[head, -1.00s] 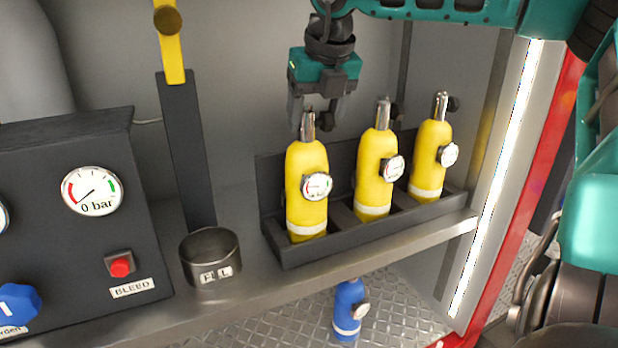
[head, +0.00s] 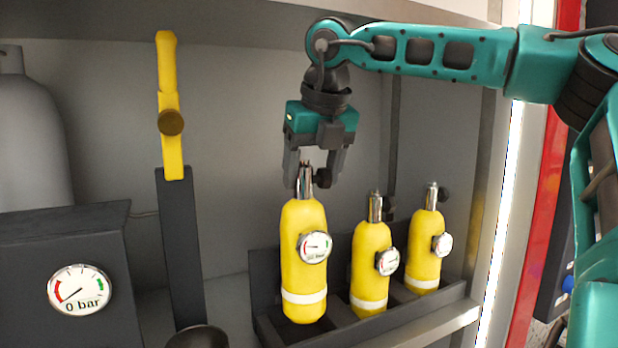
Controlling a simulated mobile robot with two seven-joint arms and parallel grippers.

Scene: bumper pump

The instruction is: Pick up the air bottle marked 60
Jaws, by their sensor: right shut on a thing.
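Three yellow air bottles with white bands, silver necks and round gauges show in the head view. The left bottle (head: 303,262) hangs upright from my right gripper (head: 310,182), which is shut on its neck. Its base is raised above the dark rack (head: 262,285). Its gauge (head: 315,247) faces me, but the small print is too blurred to read surely. The middle bottle (head: 370,240) and the right bottle (head: 425,255) stand in the rack. My left gripper is out of view.
A dark panel with a gauge reading 0 bar (head: 79,289) stands at the left. A dark post with a yellow lever (head: 168,100) rises beside the rack. A metal cup (head: 197,338) is at the bottom edge. A bright light strip (head: 506,200) edges the compartment at right.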

